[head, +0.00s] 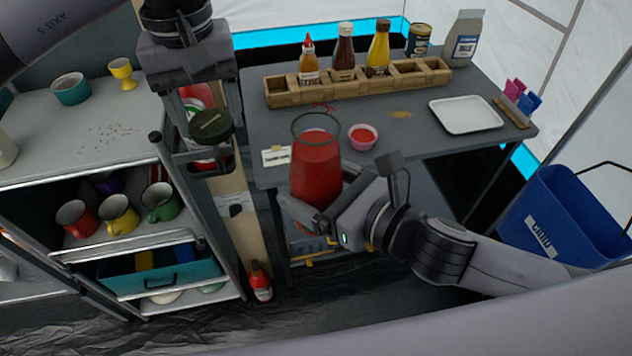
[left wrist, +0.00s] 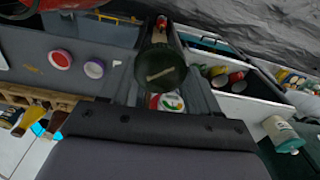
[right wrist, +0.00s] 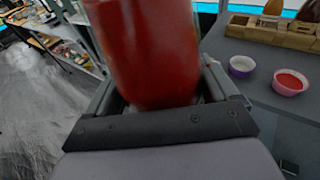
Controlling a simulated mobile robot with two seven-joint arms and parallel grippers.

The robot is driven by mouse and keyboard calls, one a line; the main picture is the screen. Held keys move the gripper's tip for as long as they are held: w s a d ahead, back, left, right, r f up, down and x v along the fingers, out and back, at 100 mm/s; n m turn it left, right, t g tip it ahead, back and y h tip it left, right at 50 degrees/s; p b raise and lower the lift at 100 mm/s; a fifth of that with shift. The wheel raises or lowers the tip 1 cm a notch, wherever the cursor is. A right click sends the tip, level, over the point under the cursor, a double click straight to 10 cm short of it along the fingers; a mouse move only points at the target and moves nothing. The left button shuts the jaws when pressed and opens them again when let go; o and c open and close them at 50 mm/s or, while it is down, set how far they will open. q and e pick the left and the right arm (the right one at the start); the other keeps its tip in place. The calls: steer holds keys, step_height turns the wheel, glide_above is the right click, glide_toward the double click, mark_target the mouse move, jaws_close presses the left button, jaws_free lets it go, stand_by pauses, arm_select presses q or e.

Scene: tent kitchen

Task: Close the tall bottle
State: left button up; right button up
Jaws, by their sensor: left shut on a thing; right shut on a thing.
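The tall bottle (head: 316,170) is a clear glass jar of red contents, upright with its mouth open. My right gripper (head: 312,212) is shut around its lower part, in front of the table's near edge. The bottle also fills the top middle of the right wrist view (right wrist: 147,50). My left gripper (head: 205,158) is shut on a dark green round lid (head: 211,126), to the left of the bottle and apart from it. The lid shows between the fingers in the left wrist view (left wrist: 160,72). The bottle's lower end is partly hidden by the right gripper.
The grey table (head: 275,120) holds a wooden rack (head: 285,96) with sauce bottles, a small red-filled bowl (head: 362,137) and a white tray (head: 466,114). A shelf (head: 80,140) with cups stands left. A blue bin (head: 570,215) is at right. Air between lid and bottle is clear.

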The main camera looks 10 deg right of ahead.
arm_select(q)
steer(key=s+d+r+n, duration=0.1)
steer(key=s+d+r, duration=0.4)
steer(key=d+r, duration=0.6)
steer(key=shift+s+d, duration=0.2)
steer(key=shift+d, duration=0.8)
steer(key=shift+f, duration=1.95)
steer(key=shift+f, duration=0.1)
steer(key=shift+f, duration=0.8)
steer(key=shift+f, duration=0.6)
